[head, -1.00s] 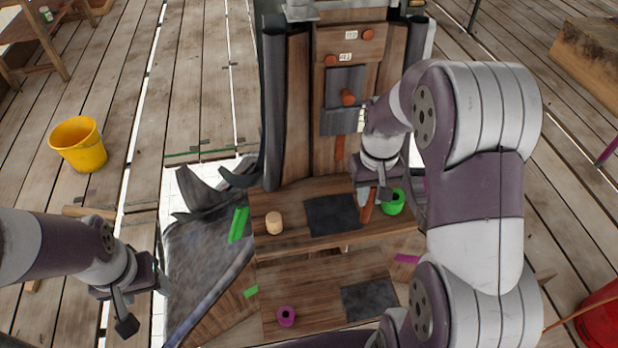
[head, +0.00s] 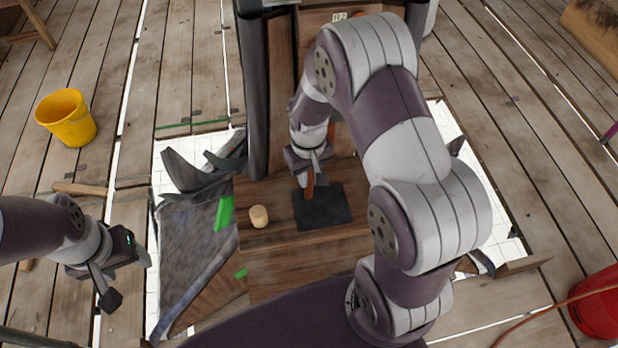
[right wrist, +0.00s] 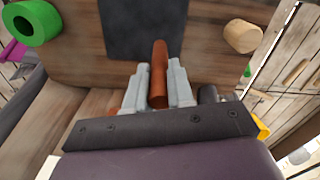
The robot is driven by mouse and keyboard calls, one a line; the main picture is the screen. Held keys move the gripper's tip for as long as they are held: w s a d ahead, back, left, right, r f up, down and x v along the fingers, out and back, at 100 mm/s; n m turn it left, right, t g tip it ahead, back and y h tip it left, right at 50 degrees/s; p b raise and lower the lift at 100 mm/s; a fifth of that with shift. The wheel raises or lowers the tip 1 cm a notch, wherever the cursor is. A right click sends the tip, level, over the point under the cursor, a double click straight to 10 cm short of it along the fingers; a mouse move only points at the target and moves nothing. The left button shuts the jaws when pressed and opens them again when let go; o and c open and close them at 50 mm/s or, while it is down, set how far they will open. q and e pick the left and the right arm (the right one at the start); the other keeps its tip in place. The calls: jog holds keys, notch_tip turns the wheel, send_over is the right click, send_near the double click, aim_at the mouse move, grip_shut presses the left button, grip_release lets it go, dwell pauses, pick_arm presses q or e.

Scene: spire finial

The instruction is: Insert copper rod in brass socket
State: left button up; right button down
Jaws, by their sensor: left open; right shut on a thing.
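The copper rod (head: 309,184) is a reddish-brown stick in my right gripper (head: 307,176). In the right wrist view the rod (right wrist: 159,70) stands between the two grey fingers of the right gripper (right wrist: 158,88), which are shut on it. Its far end shows in front of the dark square plate (right wrist: 140,25) on the wooden shelf; I cannot tell whether it touches. The plate also shows in the head view (head: 330,209). My left gripper (head: 124,278) is open and empty, off to the left. I cannot identify a brass socket in either current view.
A tan wooden cylinder (head: 259,216) stands on the shelf left of the plate. A green ring (right wrist: 35,22) lies on the plate's other side, hidden by my right arm in the head view. A yellow bucket (head: 66,117) and red bucket (head: 598,302) stand on the floor.

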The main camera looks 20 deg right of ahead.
jog(key=shift+s+f, duration=0.2)
jog(key=shift+f, duration=0.9)
jog(key=shift+w+f, duration=0.2)
jog(key=shift+f, duration=0.1)
jog(key=c, duration=1)
grip_release()
